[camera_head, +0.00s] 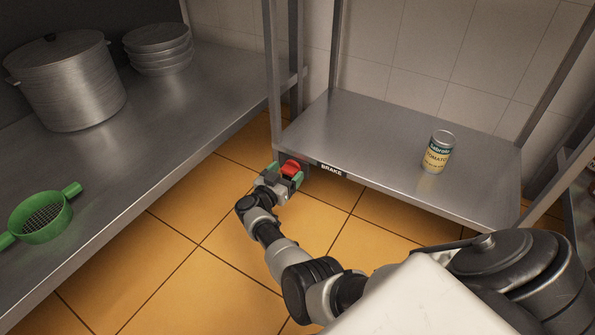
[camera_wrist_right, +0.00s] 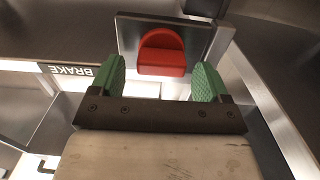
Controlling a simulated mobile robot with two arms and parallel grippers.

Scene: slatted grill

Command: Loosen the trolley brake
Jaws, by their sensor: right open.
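The trolley (camera_head: 375,150) is a metal shelf frame with a label reading BRAKE (camera_head: 331,170) on its front edge. The red brake piece (camera_head: 291,168) sits at the trolley's near left corner; in the right wrist view the red piece (camera_wrist_right: 162,52) is rounded on top and mounted on a grey metal plate (camera_wrist_right: 128,35). My right gripper (camera_head: 284,172) is at this corner. In the right wrist view the green fingers of the right gripper (camera_wrist_right: 159,80) are apart, with the red piece just beyond and between them. I cannot tell whether they touch it. My left gripper is out of view.
On the left, a metal counter (camera_head: 130,160) holds a large pot (camera_head: 70,85), stacked bowls (camera_head: 158,48) and a green strainer (camera_head: 42,215). The orange tiled floor (camera_head: 190,225) is clear between counter and trolley.

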